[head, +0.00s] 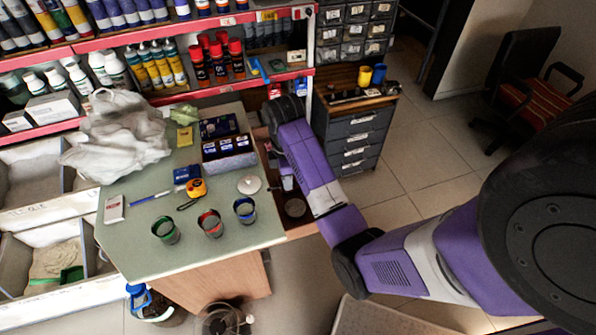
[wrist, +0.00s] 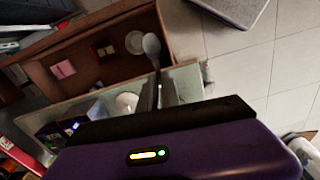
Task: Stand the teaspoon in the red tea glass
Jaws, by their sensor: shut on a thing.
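The red tea glass (head: 210,223) stands upright on the green-topped counter (head: 140,253), between a green glass (head: 165,230) on its left and a blue glass (head: 245,210) on its right. In the wrist view my gripper (wrist: 157,88) is shut on the teaspoon (wrist: 152,45), whose rounded bowl end sticks out past the jaws. The spoon is apart from the glasses. In the head view my arm reaches to the right of the counter, and the jaws and spoon cannot be made out clearly there.
A pen (head: 150,197) lies left of the glasses. A drawer cabinet (head: 355,135) stands behind my arm.

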